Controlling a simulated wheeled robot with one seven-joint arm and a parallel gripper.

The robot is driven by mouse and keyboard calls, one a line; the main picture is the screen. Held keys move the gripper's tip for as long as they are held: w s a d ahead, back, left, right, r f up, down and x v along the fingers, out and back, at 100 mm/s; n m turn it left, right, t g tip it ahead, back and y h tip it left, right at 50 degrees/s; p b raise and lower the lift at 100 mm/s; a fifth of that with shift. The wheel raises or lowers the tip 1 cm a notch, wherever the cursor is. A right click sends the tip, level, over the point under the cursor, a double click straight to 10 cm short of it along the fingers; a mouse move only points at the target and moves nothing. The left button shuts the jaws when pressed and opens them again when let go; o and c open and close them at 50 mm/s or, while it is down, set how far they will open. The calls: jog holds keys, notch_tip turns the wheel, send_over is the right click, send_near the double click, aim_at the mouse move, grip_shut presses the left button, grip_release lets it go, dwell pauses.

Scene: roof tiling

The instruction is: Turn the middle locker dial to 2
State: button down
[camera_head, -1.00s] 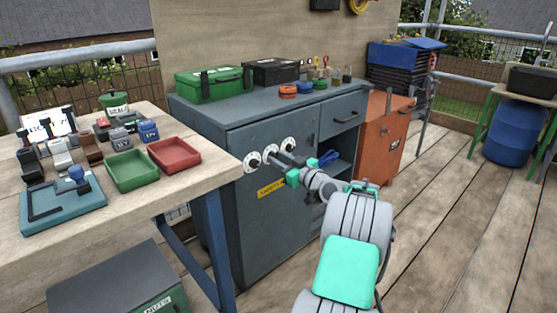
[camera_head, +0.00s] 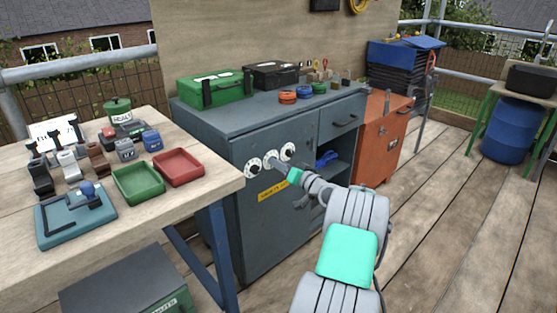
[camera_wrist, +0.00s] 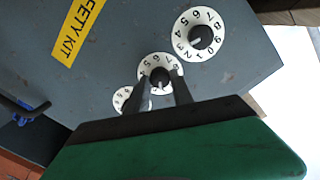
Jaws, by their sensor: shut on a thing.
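Three white numbered dials with dark knobs are on the door of a grey locker (camera_head: 240,220). The middle dial (camera_head: 270,157) sits between a left dial (camera_head: 253,166) and a right dial (camera_head: 288,151). My gripper (camera_head: 276,163) reaches it from the front right. In the wrist view, my gripper's dark fingers (camera_wrist: 163,86) straddle the knob of the middle dial (camera_wrist: 158,58) and are shut on it. A white mark on the knob shows between the fingers. The fingers hide part of the number ring, so I cannot read the setting.
A yellow SAFETY KIT label (camera_head: 273,190) is below the dials. A wooden table (camera_head: 160,210) with green (camera_head: 138,182) and red (camera_head: 177,167) trays stands close on the left. An orange cabinet (camera_head: 380,140) stands to the right. Open decking lies at the right.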

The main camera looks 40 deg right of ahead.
jog(key=m+p, duration=0.3)
jog(key=m, duration=0.2)
dwell(0.5)
jog(key=c, duration=1.1)
grip_release()
jog(key=s+p, duration=0.1)
jog(key=s, duration=0.6)
jog(key=shift+s+p, duration=0.35)
jog(key=shift+s, duration=0.05)
jog(key=shift+d+r, duration=0.1)
jog(key=shift+r, duration=0.05)
